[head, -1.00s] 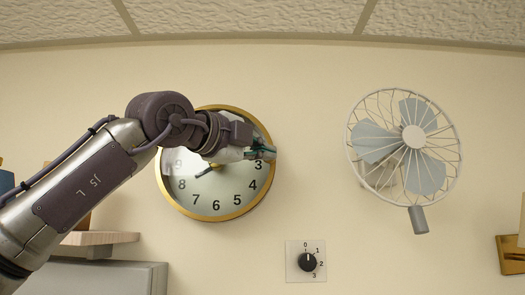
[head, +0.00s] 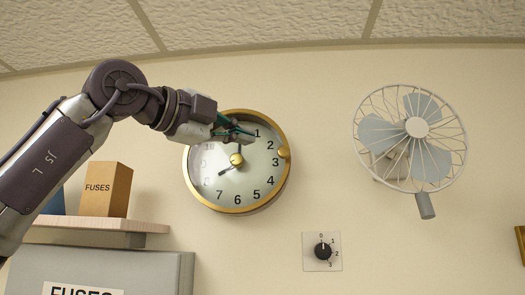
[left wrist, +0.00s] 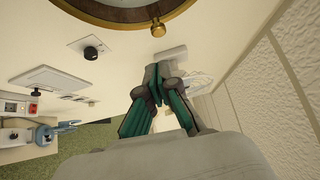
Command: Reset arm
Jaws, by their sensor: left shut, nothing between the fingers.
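My left gripper (head: 236,132) is shut and empty, with its fingers in front of the upper part of the wall clock (head: 237,197). Whether it touches the clock cannot be told. The clock has a brass rim and a white face, and my gripper hides its upper-left numerals. A small brass knob sits on its right rim. In the left wrist view my gripper's green-sided fingers (left wrist: 157,80) meet at the tips, and the clock's brass rim (left wrist: 122,18) shows above them. My right gripper is in neither view.
A wire-caged fan (head: 417,127) is mounted right of the clock. A dial switch (head: 322,251) is below. At left, a wooden shelf (head: 100,224) holds a box marked FUSES (head: 106,190), above a grey fuse cabinet (head: 150,262). Wall between clock and fan is bare.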

